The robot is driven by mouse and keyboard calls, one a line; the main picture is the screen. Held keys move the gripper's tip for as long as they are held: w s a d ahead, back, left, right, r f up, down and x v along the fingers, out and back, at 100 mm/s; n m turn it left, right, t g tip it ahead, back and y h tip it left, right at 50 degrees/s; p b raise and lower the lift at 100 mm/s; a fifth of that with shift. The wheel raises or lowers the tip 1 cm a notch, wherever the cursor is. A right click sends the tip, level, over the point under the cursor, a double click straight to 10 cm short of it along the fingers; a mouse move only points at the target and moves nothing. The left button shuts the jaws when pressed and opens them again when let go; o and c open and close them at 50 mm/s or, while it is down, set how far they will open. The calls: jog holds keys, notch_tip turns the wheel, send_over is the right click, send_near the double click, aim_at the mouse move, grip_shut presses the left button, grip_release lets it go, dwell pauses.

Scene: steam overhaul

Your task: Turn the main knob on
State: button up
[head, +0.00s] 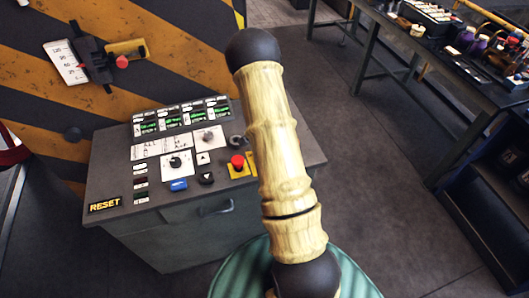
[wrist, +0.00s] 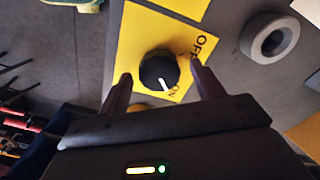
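In the wrist view, the black round main knob (wrist: 158,70) sits on a yellow plate (wrist: 130,40) with OFF and ON lettering. Its white mark points toward the lower edge of the picture, close to the ON letters; OFF is at the upper right. My gripper (wrist: 161,72) is open, with one dark finger on each side of the knob. A small gap seems to show on both sides; how deep the fingers reach is hard to tell. In the head view, my arm hides the gripper and the knob.
The grey control console (head: 110,170) carries green displays, a red button (head: 238,161) on yellow, a blue button (head: 178,185) and a RESET label (head: 105,204). A grey ring (wrist: 270,38) stands near the knob. A cluttered workbench (head: 425,50) is at the right; floor between is clear.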

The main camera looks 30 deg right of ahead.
notch_tip(320, 180, up, 17)
jog(key=b, duration=0.2)
jog(key=shift+r+b, duration=0.2)
jog(key=shift+b, duration=0.2)
dwell(0.6)
jog(key=s+a+r+n+t, duration=0.1)
jog(key=s+a+n+t, duration=0.1)
jog(key=s+a+n, duration=1.2)
jog(key=s+a, duration=0.1)
jog(key=a, duration=0.3)
jog(key=shift+s+a+t, duration=0.2)
jog(key=shift+t, duration=0.1)
dwell(1.2)
